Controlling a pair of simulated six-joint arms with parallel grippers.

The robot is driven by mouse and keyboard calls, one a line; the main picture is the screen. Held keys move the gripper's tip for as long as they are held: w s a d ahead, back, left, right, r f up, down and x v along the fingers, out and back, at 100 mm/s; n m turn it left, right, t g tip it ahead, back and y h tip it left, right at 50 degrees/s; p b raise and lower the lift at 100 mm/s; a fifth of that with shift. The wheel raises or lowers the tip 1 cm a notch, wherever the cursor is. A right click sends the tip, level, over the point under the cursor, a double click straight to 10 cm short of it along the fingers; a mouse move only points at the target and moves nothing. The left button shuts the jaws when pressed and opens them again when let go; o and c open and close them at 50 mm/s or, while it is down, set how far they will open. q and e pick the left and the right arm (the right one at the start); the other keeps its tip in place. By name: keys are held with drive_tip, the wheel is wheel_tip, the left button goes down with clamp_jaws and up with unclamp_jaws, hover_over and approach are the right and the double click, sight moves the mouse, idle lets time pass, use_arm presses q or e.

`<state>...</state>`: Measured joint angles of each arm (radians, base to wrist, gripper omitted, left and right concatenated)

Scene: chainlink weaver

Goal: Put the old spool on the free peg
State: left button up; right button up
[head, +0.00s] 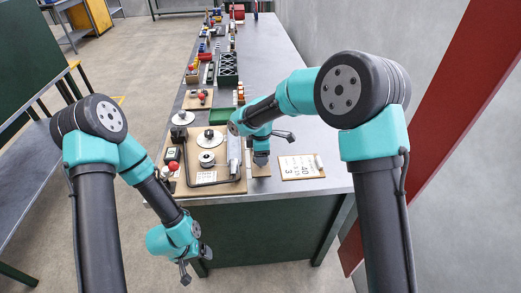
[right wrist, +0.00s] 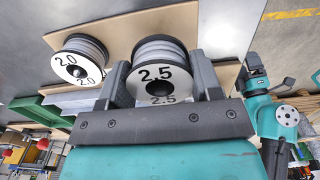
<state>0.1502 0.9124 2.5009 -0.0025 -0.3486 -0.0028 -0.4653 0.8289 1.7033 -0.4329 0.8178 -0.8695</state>
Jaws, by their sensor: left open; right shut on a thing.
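In the right wrist view, a spool (right wrist: 158,75) with a white face marked 2.5 sits between the jaws of my right gripper (right wrist: 160,85), which is shut on it. A second spool (right wrist: 80,62), marked 2.0, stands apart to its left. In the head view my right gripper (head: 262,160) is low over a small tan board (head: 260,171), and the held spool is hard to make out. Round white discs (head: 210,139) with dark hubs stand on the left of the bench; I cannot tell which bears a free peg. My left gripper (head: 185,277) is open and empty, off the bench's front edge.
A clipboard (head: 301,167) lies to the right. A green tray (head: 221,116) and several small parts line the bench further back.

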drive_tip(key=shift+f, duration=1.8)
drive_tip(key=o, duration=1.2)
drive_tip(key=shift+r, duration=0.1)
wheel_tip(320, 180, up, 17)
drive_tip(key=shift+r, duration=0.15)
